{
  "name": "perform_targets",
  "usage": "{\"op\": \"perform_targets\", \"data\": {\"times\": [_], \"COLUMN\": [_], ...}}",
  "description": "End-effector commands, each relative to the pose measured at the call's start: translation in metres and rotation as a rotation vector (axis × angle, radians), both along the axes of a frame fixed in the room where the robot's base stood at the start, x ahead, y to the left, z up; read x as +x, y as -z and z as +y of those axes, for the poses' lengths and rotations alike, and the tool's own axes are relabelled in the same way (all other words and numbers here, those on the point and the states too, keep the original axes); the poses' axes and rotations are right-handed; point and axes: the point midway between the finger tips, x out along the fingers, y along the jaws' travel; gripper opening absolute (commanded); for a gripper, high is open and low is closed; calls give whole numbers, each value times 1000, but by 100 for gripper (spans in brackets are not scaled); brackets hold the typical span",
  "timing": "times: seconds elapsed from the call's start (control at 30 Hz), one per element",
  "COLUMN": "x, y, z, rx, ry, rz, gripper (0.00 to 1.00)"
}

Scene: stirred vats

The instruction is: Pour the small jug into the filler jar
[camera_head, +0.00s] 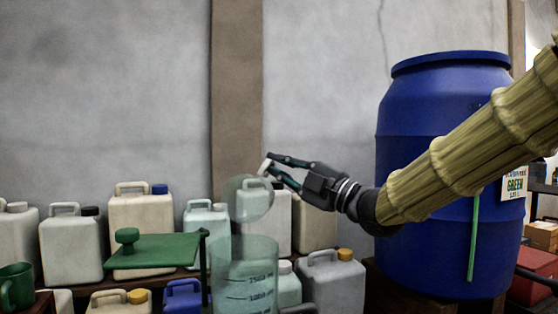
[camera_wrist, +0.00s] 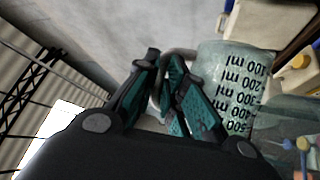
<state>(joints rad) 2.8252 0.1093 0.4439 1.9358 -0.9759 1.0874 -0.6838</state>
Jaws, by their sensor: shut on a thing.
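The small jug (camera_head: 247,203) is clear, with a pale round outline in the head view. It hangs above the filler jar and looks tilted. In the wrist view the small jug (camera_wrist: 238,75) shows black ml marks upside down. My gripper (camera_head: 268,170) is shut on the jug's handle, which shows between the fingers in the wrist view (camera_wrist: 168,85). The filler jar (camera_head: 245,285) is a tall clear vessel with ml marks, standing below the jug. Its lower part is cut off by the frame. I cannot tell the liquid level in either, or whether any is flowing.
A blue drum (camera_head: 430,265) stands at right, behind my arm. Several pale jerrycans (camera_head: 70,245) line the wall. A green plate with a knob (camera_head: 155,250) is left of the jar, and a green mug (camera_head: 17,290) stands far left.

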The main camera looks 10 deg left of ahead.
Motion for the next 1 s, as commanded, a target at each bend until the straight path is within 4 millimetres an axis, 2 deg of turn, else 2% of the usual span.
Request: {"op": "perform_targets", "data": {"times": [1.0], "x": [19], "y": [-8], "z": [2], "rx": [-16], "ry": [0], "rz": [176], "gripper": [0]}}
